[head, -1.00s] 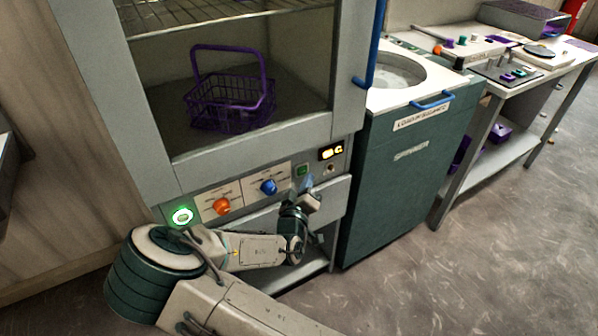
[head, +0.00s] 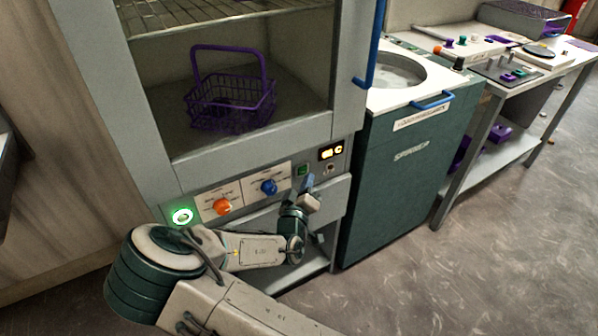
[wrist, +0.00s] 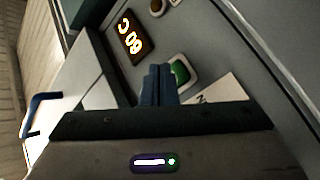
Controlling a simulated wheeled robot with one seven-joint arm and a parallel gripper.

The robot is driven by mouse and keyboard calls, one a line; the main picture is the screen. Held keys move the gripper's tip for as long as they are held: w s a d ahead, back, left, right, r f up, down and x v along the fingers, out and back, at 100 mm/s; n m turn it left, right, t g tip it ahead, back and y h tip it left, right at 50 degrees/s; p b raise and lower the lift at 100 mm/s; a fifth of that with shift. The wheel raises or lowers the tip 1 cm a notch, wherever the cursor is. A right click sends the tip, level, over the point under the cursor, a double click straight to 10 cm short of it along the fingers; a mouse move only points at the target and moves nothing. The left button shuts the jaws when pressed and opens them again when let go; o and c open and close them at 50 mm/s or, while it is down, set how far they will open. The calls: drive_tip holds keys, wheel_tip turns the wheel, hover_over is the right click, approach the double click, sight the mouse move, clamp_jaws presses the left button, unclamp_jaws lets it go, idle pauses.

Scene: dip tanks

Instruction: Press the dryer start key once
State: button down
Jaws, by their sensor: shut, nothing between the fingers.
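The dryer is the grey cabinet (head: 350,100) with a control panel below its open chamber. A green square key (head: 303,170) sits on the panel, right of the blue knob; it also shows in the wrist view (wrist: 180,72). My gripper (head: 307,182) is shut and empty, just below and in front of this key. In the wrist view the closed fingertips (wrist: 159,72) overlap the key's edge and hide part of it. I cannot tell whether they touch it. A lit display (head: 331,151) is to the key's right.
The panel also holds an orange knob (head: 222,206), a blue knob (head: 268,187) and a glowing green ring button (head: 182,216). A purple basket (head: 230,100) stands in the chamber. A dark green spinner (head: 410,160) stands at the right. Floor is clear in front.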

drive_tip(key=shift+w, duration=0.15)
drive_tip(key=shift+w+a, duration=0.25)
drive_tip(key=shift+w, duration=0.05)
drive_tip(key=shift+w+a, duration=0.2)
drive_tip(key=shift+w, duration=0.15)
idle(0.8)
drive_tip(key=shift+s, duration=0.1)
drive_tip(key=shift+s+d, duration=0.4)
drive_tip(key=shift+s, duration=0.2)
